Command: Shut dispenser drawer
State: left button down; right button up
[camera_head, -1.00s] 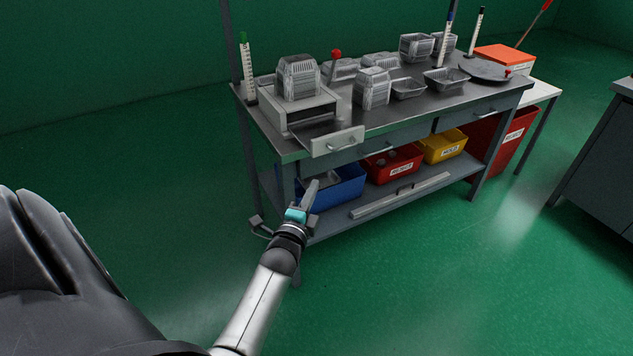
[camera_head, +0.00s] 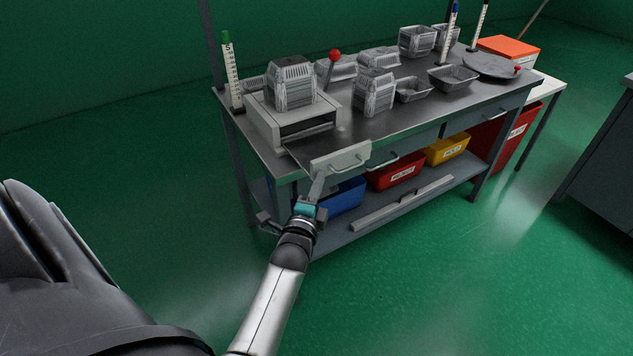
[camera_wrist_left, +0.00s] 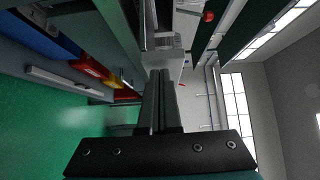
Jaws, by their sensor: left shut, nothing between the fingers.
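The dispenser (camera_head: 268,122) is a pale box at the left end of the steel table. Its drawer (camera_head: 340,160) is pulled out towards me, with a grey front and a bar handle (camera_head: 357,163). My left gripper (camera_head: 319,183) is shut and empty, with its fingertips at the lower left of the drawer front. In the left wrist view, the shut fingers (camera_wrist_left: 160,78) point at the pale drawer front (camera_wrist_left: 165,60). I cannot tell whether they touch it. My right gripper is not in view.
A stack of foil trays (camera_head: 291,85) stands on the dispenser, beside a red-knobbed lever (camera_head: 334,56). More foil trays (camera_head: 374,93) stand on the table (camera_head: 420,112). A blue bin (camera_head: 345,195) and a red bin (camera_head: 395,176) sit on the lower shelf. Open floor lies in front.

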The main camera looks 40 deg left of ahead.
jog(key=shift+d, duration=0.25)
